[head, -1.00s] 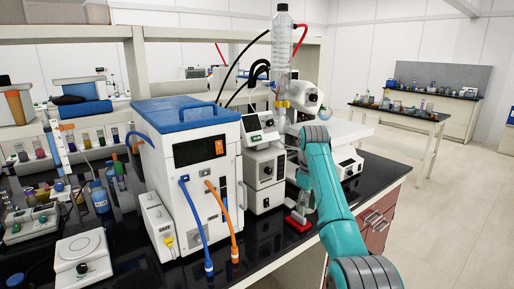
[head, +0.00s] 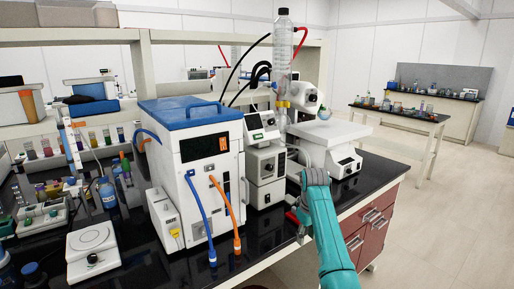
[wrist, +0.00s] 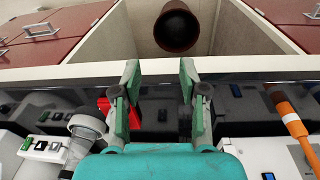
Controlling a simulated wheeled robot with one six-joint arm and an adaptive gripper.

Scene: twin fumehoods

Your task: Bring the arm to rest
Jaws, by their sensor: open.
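My gripper (wrist: 160,88) shows in the wrist view with its two green-grey fingers spread apart and nothing between them. It hangs over the black bench top near the front edge. In the head view my teal arm reaches up from the bottom right to the bench's front edge, and its wrist covers most of the gripper. A red object (wrist: 104,106) lies just left of the fingers in the wrist view. It also shows beside my wrist in the head view (head: 292,217). I cannot tell whether the fingers touch it.
A white instrument with a blue lid (head: 190,115) stands left of my arm, with blue and orange cables. A rotary evaporator stands behind, with a tall condenser (head: 283,60). Red drawers (head: 370,235) are under the bench at right. Open floor (head: 450,210) lies further right.

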